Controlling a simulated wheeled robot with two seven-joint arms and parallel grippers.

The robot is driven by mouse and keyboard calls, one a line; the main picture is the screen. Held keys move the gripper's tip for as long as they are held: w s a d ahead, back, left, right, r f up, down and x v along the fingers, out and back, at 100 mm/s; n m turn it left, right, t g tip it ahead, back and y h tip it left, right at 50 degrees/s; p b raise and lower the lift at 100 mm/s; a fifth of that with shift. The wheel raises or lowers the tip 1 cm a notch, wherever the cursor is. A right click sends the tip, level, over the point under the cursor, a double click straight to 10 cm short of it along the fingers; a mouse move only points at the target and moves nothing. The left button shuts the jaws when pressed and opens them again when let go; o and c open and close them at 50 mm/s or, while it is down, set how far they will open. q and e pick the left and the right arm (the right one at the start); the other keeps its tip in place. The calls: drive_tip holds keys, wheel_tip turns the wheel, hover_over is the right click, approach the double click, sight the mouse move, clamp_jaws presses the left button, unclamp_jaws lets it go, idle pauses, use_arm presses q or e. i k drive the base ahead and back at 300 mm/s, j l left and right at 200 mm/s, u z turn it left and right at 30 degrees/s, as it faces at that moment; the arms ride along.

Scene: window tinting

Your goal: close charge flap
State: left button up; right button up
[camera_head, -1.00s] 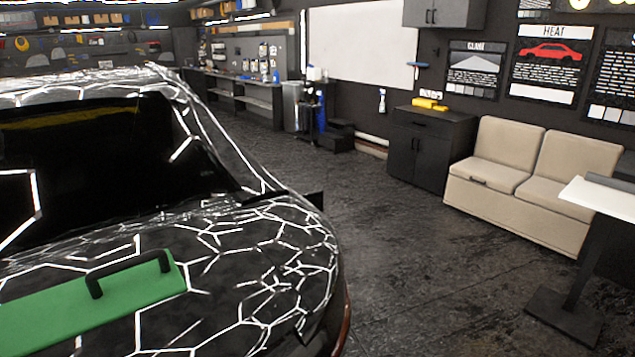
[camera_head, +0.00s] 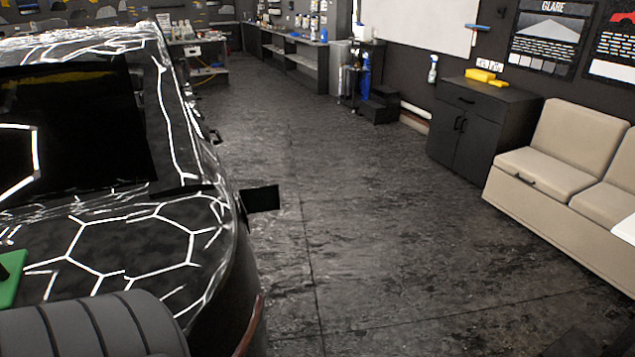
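The dark car (camera_head: 130,240) with a white hexagon-line pattern fills the left side. A flat black panel (camera_head: 262,198) stands out from the car's right side, just below the rear glass. It looks like the charge flap, swung open away from the body. The recess behind it is hidden from this angle. Neither of my grippers shows in this view.
A green block (camera_head: 10,275) with a dark handle lies on the car at the left edge. The floor (camera_head: 370,230) right of the car is clear up to the black cabinet (camera_head: 480,125) and beige sofa (camera_head: 565,165).

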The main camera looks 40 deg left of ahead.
sight(264, 198)
drive_tip(key=i+j+u, duration=0.1)
drive_tip(key=i+u, duration=0.15)
drive_tip(key=i, duration=0.3)
drive_tip(key=i+u, duration=0.25)
drive_tip(key=i, duration=0.3)
drive_tip(key=i+l+u, duration=0.1)
drive_tip(key=i+u, duration=0.15)
drive_tip(key=i, duration=0.3)
drive_tip(key=i+l+u, duration=0.25)
drive_tip(key=i, duration=0.3)
drive_tip(key=i+u, duration=0.35)
drive_tip(key=u, duration=0.15)
drive_tip(key=i+l+u, duration=0.1)
drive_tip(key=i+u, duration=0.4)
drive_tip(key=i+l+u, duration=0.2)
drive_tip(key=u, duration=0.3)
drive_tip(key=i+l+u, duration=0.35)
drive_tip(key=u, duration=0.15)
